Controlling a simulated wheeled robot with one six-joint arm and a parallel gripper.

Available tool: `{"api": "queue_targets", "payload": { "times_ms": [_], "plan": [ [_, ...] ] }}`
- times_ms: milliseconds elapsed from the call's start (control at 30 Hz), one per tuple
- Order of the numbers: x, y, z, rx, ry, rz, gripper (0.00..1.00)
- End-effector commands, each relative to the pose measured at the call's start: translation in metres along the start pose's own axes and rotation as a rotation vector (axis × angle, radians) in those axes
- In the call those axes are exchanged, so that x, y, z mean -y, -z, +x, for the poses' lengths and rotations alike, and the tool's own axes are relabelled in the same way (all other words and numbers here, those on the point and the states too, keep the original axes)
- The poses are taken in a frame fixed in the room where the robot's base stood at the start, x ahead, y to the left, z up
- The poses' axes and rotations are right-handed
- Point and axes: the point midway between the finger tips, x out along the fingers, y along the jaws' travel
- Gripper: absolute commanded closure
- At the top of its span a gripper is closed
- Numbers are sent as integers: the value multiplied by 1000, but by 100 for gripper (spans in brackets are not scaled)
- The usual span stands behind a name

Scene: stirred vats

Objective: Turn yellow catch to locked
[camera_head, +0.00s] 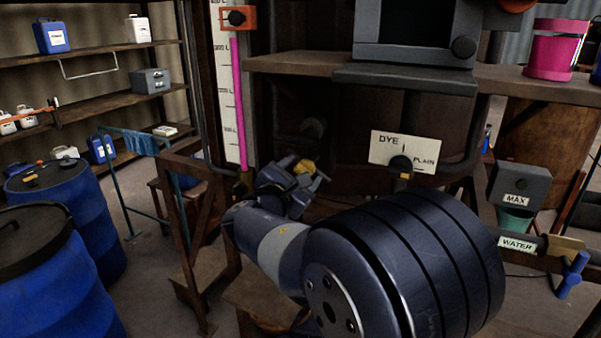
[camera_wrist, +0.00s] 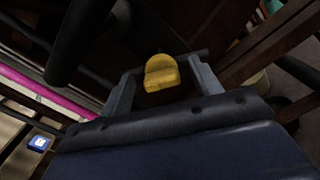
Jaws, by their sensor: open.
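The yellow catch (camera_wrist: 161,73) is a small rounded yellow piece in the wrist view, beyond and roughly midway between the fingers of my gripper (camera_wrist: 160,88). It sits at a dark bar that runs across behind it. In the head view the yellow catch (camera_head: 304,167) shows near the tip of my gripper (camera_head: 312,178). My gripper is open, with a finger on each side of the catch. I cannot tell whether the fingers touch it. No locked marking is readable near the catch.
A DYE/PLAIN plate (camera_head: 404,150) with a dark knob stands right of my gripper. A wooden shelf (camera_head: 300,62) runs above. A wooden stand (camera_head: 190,230) is at the left, near blue barrels (camera_head: 85,210).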

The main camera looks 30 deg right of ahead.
Motion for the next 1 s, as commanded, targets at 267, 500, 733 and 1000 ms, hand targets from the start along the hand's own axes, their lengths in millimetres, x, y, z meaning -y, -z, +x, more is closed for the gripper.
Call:
{"api": "queue_targets", "payload": {
  "times_ms": [267,500,733,1000],
  "plan": [
    [0,0,0,0,0,0,56],
    [0,0,0,0,0,0,76],
    [0,0,0,0,0,4,85],
    [3,4,-1,2,0,81,85]
  ]
}}
